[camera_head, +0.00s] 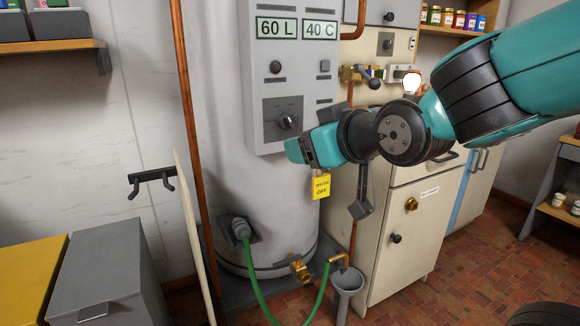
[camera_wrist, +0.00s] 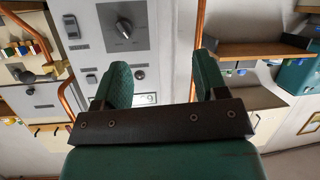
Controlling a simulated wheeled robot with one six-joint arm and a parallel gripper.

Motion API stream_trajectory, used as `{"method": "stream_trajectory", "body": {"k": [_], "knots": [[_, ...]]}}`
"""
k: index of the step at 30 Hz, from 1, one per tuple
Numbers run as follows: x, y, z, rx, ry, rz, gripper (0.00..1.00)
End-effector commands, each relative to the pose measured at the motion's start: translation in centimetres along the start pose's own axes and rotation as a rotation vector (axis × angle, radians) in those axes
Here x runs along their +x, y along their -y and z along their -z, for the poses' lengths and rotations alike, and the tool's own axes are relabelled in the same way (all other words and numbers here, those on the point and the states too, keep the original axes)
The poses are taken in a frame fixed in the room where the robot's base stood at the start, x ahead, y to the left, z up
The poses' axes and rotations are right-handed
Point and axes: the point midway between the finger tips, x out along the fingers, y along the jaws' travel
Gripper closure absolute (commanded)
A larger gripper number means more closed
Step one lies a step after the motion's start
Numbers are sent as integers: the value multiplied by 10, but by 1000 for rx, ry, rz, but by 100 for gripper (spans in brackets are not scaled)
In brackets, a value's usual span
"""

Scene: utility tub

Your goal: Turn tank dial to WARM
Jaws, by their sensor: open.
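The tank dial (camera_head: 288,121) is a dark round knob on a grey square plate, on the front panel of the white tank (camera_head: 270,200). Its printed labels are too small to read. In the wrist view the dial (camera_wrist: 124,27) shows near the top, with a light pointer line on it. My gripper (camera_head: 293,151) is just below the dial in the head view, apart from it. In the wrist view my gripper (camera_wrist: 163,73) has its two green fingers wide apart with nothing between them.
Displays above the dial read 60 L (camera_head: 276,28) and 40 C (camera_head: 320,30). A yellow WATER OFF tag (camera_head: 321,186) hangs below my gripper. A copper pipe (camera_head: 187,120) runs left of the tank. A cream cabinet (camera_head: 400,235) stands to the right.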

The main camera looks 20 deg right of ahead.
Motion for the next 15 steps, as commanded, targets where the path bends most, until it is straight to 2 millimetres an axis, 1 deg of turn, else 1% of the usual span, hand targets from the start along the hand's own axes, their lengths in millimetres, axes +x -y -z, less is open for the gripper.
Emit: {"method": "stream_trajectory", "body": {"k": [1, 3, 6, 9, 15], "knots": [[12, -7, -24, -18, -61, -47, 34], [16, -20, -27, -46, -144, -109, 34], [18, -33, -29, -83, -233, -178, 34], [17, -41, -28, -107, -289, -219, 34], [18, -47, -18, -121, -315, -240, 34]]}}
